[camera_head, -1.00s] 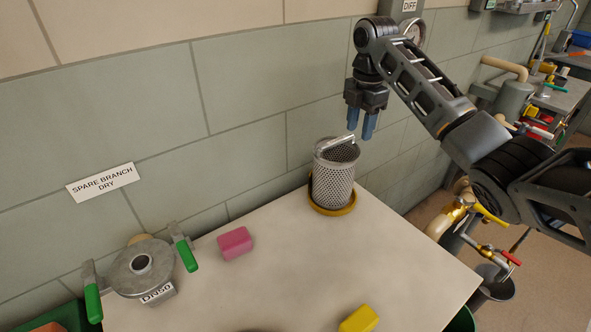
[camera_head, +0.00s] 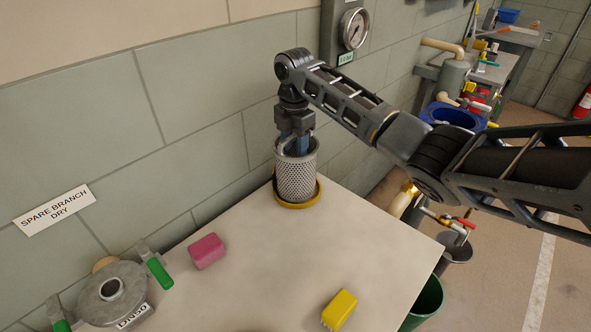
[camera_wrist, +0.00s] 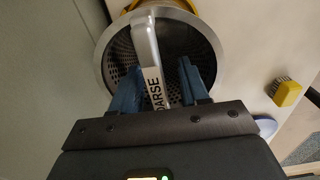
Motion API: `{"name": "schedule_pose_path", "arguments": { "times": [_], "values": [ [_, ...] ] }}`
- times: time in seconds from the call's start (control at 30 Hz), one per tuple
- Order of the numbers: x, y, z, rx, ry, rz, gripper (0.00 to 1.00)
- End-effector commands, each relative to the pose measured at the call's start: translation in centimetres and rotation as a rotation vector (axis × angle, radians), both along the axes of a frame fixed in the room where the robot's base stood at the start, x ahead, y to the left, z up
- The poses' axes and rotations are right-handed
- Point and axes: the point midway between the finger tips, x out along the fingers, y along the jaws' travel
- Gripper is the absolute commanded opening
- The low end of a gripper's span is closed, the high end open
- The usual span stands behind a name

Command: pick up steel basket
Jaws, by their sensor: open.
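The steel basket (camera_head: 297,176) is a perforated metal cylinder standing upright in a yellow ring-shaped dish (camera_head: 312,201) near the wall end of the table. My gripper (camera_head: 301,146) points down at the basket's top, and its fingertips are partly hidden there. In the wrist view, the blue fingers of my gripper (camera_wrist: 162,85) are apart, one on each side of the basket's handle bar (camera_wrist: 147,48). The handle crosses the basket's opening and bears a label, partly covered, reading "ARSE". The basket's rim (camera_wrist: 103,62) shows around the fingers. I cannot tell whether either finger touches the handle.
A pink block (camera_head: 207,251) and a yellow brush-like block (camera_head: 340,309) lie on the pale table (camera_head: 265,275). A flanged fitting (camera_head: 113,292) with green handles stands at the left. The tiled wall (camera_head: 200,115) and a gauge (camera_head: 353,29) are close behind my gripper. The table's middle is clear.

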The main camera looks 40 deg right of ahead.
Motion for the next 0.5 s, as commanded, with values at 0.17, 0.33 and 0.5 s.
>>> {"name": "schedule_pose_path", "arguments": {
  "times": [0.17, 0.33, 0.5],
  "values": [
    [0.00, -0.01, -0.03, 0.000, 0.000, 0.000, 0.45],
    [0.00, 0.00, -0.02, 0.000, 0.000, 0.000, 0.29],
    [0.00, 0.00, -0.01, 0.000, 0.000, 0.000, 0.13]
  ]
}}
